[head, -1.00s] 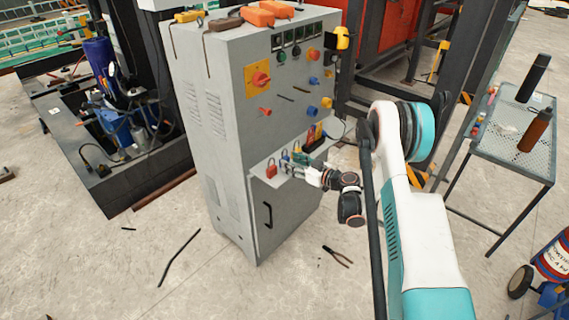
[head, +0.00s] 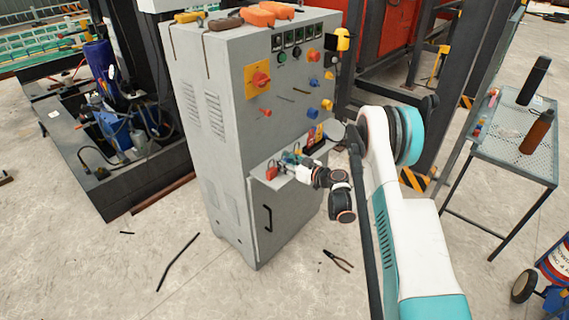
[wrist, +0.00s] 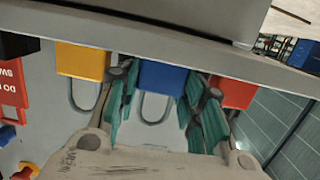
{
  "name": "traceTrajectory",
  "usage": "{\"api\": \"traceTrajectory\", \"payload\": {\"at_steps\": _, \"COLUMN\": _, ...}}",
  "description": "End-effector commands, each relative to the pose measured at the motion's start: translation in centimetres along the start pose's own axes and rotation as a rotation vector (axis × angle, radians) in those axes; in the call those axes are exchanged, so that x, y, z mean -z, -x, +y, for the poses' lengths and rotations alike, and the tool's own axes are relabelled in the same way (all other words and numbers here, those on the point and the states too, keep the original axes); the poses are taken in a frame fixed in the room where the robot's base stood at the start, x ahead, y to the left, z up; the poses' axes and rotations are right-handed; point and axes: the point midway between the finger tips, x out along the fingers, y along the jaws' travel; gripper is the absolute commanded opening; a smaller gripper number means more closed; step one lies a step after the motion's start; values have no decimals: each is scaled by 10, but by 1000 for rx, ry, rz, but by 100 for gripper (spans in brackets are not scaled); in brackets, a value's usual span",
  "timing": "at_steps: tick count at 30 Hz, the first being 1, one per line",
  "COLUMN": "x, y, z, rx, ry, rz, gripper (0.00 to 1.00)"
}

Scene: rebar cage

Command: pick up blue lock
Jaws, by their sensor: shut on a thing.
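The blue lock (wrist: 163,76) has a square blue body and a grey shackle. In the wrist view it sits between the teal fingers of my gripper (wrist: 158,92), which is shut on it. The lock still appears to be at the ledge. In the head view my gripper (head: 291,166) is over the front ledge of the grey cabinet and hides most of the blue lock. A yellow lock (wrist: 82,62) is to its left and a red lock (wrist: 234,92) to its right in the wrist view, both close beside the fingers.
The grey cabinet (head: 227,140) carries knobs and switches above the ledge. A red-and-white tag (wrist: 10,90) lies left in the wrist view. A mesh table (head: 500,150) with bottles stands right. Pliers (head: 337,260) lie on the floor, which is mostly free.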

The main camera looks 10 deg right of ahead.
Motion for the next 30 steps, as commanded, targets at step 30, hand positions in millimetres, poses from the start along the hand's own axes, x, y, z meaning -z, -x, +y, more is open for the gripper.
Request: {"api": "traceTrajectory", "payload": {"at_steps": 30, "x": 98, "y": 15, "z": 0, "rx": 1, "ry": 0, "rz": -1, "gripper": 10}}
